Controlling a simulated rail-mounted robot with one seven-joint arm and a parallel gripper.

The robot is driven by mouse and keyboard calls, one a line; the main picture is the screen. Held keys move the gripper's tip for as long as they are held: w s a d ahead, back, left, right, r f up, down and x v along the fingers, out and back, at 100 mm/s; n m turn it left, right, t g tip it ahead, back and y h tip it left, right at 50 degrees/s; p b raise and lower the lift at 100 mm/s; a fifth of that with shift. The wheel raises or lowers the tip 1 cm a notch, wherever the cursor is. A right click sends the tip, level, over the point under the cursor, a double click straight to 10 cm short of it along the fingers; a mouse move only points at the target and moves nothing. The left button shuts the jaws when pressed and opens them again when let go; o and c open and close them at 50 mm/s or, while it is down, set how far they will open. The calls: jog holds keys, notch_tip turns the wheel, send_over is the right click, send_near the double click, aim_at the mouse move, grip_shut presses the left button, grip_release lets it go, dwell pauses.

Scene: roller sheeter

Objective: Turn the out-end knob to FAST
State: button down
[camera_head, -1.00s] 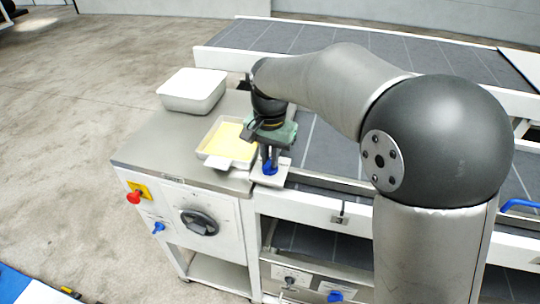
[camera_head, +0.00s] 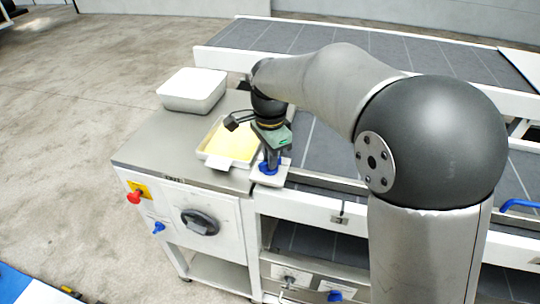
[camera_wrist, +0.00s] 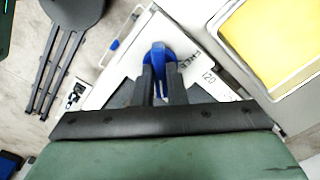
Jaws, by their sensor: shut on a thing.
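A blue knob (camera_head: 268,169) stands on a small white plate (camera_head: 282,178) at the right front corner of the steel table. In the wrist view the same knob (camera_wrist: 158,52) shows as a round blue base with an upright grip between the fingers. My gripper (camera_wrist: 166,75) points down and is shut on the knob; it also shows in the head view (camera_head: 270,163). The plate in the wrist view (camera_wrist: 128,62) bears dark lettering beside the knob and "120" to its right. The knob's pointer and part of the lettering are hidden by my fingers.
A tray with a yellow sheet (camera_head: 233,141) stands close left of my gripper, with a white bin (camera_head: 192,91) behind it. A belt (camera_head: 325,150) lies to the right. The front panel carries a red button (camera_head: 134,197), a black rotary switch (camera_head: 200,222) and a blue knob (camera_head: 158,227).

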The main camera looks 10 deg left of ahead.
jog(key=shift+r, duration=0.1)
dwell(0.3)
jog(key=c, duration=1.5)
grip_release()
jog(key=shift+o, duration=0.2)
notch_tip(320, 180, up, 17)
jog(key=shift+r, duration=0.2)
jog(key=s+d+f+n, duration=0.3)
jog(key=s+d+f, duration=0.15)
jog(key=d, duration=0.55)
jog(key=s+d+f+n, duration=0.25)
jog(key=d+f, duration=0.25)
jog(key=d, duration=0.4)
jog(key=s+d+f+n, duration=0.4)
jog(key=s+d+f, duration=0.5)
jog(key=s+f, duration=0.2)
jog(key=shift+s+f+t, duration=0.25)
jog(key=shift+s+t, duration=0.05)
jog(key=shift+s, duration=0.9)
